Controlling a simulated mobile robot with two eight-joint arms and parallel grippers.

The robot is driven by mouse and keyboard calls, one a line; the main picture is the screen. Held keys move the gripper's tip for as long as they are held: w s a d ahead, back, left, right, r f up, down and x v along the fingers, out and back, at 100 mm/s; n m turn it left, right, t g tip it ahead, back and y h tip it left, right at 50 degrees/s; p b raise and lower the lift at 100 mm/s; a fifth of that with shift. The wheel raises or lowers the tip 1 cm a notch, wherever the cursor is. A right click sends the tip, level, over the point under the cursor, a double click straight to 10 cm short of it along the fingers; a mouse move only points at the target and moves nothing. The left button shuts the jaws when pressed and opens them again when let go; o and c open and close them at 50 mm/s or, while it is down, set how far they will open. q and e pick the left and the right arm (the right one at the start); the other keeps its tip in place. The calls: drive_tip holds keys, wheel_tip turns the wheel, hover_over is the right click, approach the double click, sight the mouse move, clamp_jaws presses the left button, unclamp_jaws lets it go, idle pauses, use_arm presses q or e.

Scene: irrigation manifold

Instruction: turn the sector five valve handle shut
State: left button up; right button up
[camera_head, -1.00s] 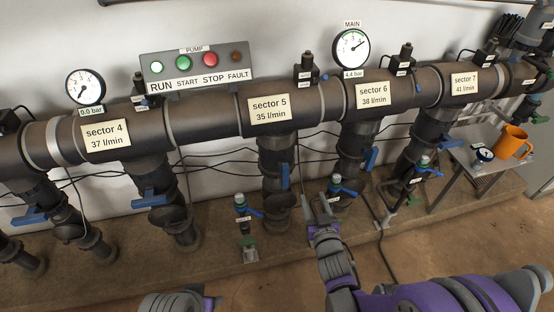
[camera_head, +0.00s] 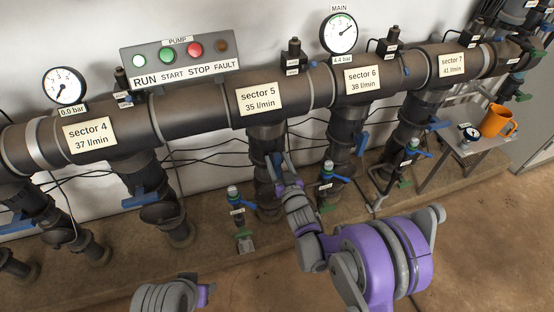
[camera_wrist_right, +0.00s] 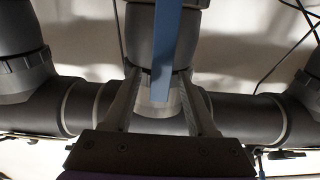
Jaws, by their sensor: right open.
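The sector five valve handle (camera_head: 277,160) is a blue lever on the dark pipe below the "sector 5, 35 l/min" label (camera_head: 259,99). It points down along its pipe. My right gripper (camera_head: 281,172) is at the handle and partly covers it in the head view. In the right wrist view the blue handle (camera_wrist_right: 168,50) reaches down between the two spread fingers of my right gripper (camera_wrist_right: 165,100), with a gap on each side. Only a grey and purple part of my left arm shows at the bottom of the head view; its gripper is out of view.
The sector 4 blue handle (camera_head: 140,199) lies across its pipe. The sector 6 handle (camera_head: 361,144) is to the right.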

drive_tip(key=shift+w+a, duration=0.15)
drive_tip(key=shift+w, duration=0.25)
clamp_jaws()
